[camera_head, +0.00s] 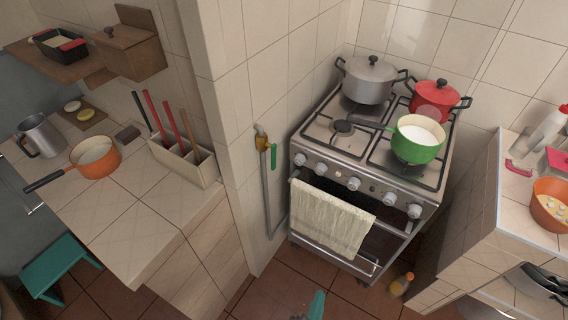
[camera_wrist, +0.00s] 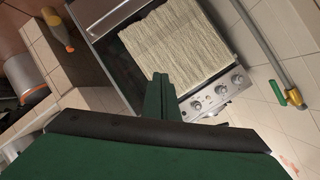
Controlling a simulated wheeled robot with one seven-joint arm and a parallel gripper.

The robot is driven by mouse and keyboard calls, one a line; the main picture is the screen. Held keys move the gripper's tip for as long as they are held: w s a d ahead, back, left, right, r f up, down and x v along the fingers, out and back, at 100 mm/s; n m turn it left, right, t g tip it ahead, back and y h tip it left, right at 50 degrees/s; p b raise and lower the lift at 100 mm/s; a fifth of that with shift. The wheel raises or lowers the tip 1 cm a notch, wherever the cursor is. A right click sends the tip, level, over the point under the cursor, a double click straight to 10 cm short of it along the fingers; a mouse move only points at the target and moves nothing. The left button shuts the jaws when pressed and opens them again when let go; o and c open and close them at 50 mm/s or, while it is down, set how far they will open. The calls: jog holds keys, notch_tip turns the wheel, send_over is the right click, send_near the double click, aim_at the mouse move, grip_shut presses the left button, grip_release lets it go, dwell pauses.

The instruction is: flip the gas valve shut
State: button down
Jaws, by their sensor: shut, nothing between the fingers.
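The gas valve (camera_head: 261,138) is a brass fitting on the tiled wall left of the stove, at the top of a grey pipe (camera_head: 267,200). Its green handle (camera_head: 273,157) points down, roughly along the pipe. In the wrist view the brass valve body (camera_wrist: 294,98) and the green handle (camera_wrist: 278,92) show at the right, with the handle beside the pipe. My gripper (camera_wrist: 160,85) is shut and empty, its green fingers together in front of the stove. In the head view only a teal tip of my gripper (camera_head: 318,300) shows at the bottom edge, low and apart from the valve.
The stove (camera_head: 300,146) stands right of the valve, with a cream towel (camera_head: 330,215) on its oven rail and pots on top. A bottle (camera_head: 402,284) stands on the floor at its right. A tiled counter edge (camera_head: 125,275) is at left. The floor before the stove has free room.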

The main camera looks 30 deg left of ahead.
aim_at(274, 157)
jog(key=w+a+r+m+g+y, duration=0.1)
jog(key=w+a+r+y, duration=0.15)
jog(key=w+a, duration=0.4)
jog(key=w+a+r+g+y, duration=0.1)
jog(key=w+a+y, duration=0.3)
jog(key=w, duration=0.6)
jog(key=w+a+r+n+g+y, duration=0.1)
jog(key=w+a+r+y, duration=0.3)
jog(key=r, duration=0.4)
jog(key=w+a+r+n+g+y, duration=0.2)
jog(key=w+a+r+g+y, duration=0.1)
jog(key=r, duration=0.6)
jog(key=shift+w+a+r+g+y, duration=0.15)
jog(key=shift+w+a+g+y, duration=0.25)
jog(key=shift+w+g, duration=0.55)
jog(key=shift+w+a+t, duration=0.1)
jog(key=shift+w+t, duration=0.15)
jog(key=shift+w, duration=0.05)
jog(key=a, duration=0.9)
jog(key=shift+s+a, duration=0.15)
jog(key=shift+s, duration=0.25)
